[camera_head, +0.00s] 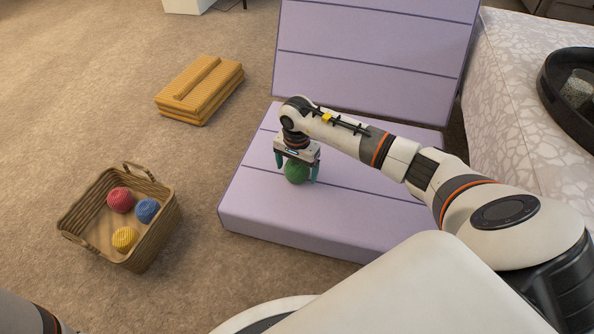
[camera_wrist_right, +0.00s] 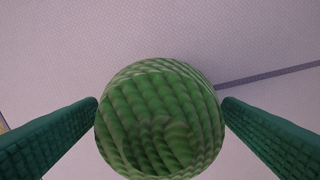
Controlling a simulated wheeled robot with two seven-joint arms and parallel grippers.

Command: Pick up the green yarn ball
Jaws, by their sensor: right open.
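The green yarn ball (camera_head: 296,172) rests on the seat of the lilac cushioned chair (camera_head: 345,205). My right gripper (camera_head: 297,175) is above and around it, pointing down, with one finger on each side. In the right wrist view the green yarn ball (camera_wrist_right: 160,120) fills the middle between the two teal fingers (camera_wrist_right: 160,115). The fingers are open, close beside the ball's sides; whether they touch it I cannot tell. My left gripper is not in view; only a bit of my left arm shows at the lower left corner.
A wicker basket (camera_head: 155,255) on the carpet holds a red (camera_head: 120,200), a blue (camera_head: 147,210) and a yellow yarn ball (camera_head: 124,239). Folded yellow fabric (camera_head: 205,90) lies behind it. The lilac backrest (camera_head: 370,60) rises behind the seat. A patterned surface (camera_head: 510,75) with a dark round tray (camera_head: 550,90) is at right.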

